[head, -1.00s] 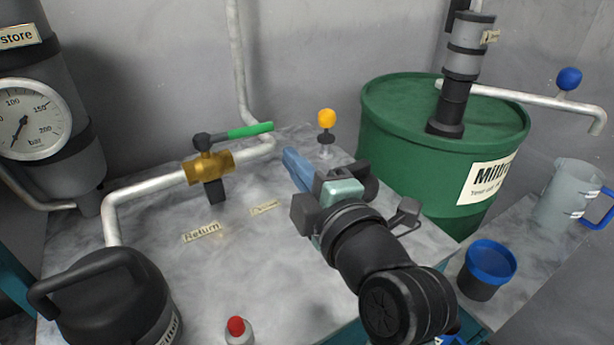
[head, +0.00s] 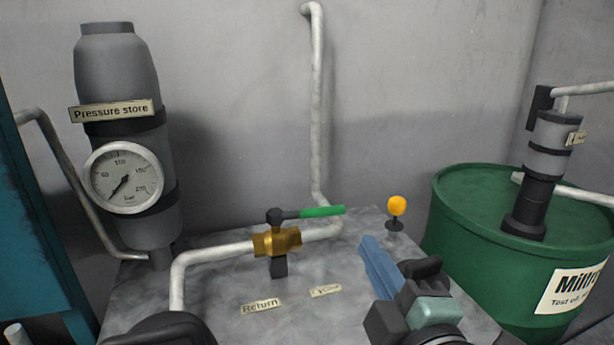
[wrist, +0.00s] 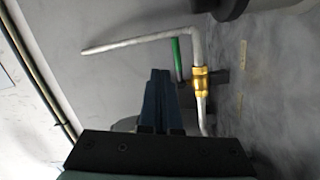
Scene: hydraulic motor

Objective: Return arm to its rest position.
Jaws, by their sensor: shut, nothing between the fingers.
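My gripper (head: 372,256) shows at the lower right of the head view, its blue fingers together and empty above the grey bench top. In the wrist view the dark blue fingers (wrist: 160,80) are closed, with nothing visible between them. A brass valve (head: 277,242) with a green lever (head: 321,211) stands to the left of the fingers in the head view, apart from them. The lever lies along the pipe toward the right. The valve also shows in the wrist view (wrist: 200,82), to the right of the fingertips. Most of my arm is outside the head view.
A yellow-knobbed lever (head: 397,206) stands just behind my gripper. The green drum (head: 465,215) is at the right. The pressure store (head: 118,70) with its gauge (head: 123,178) stands at the left. A dark rounded object (head: 165,331) is at the bottom left. A pipe (head: 317,110) runs up the wall.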

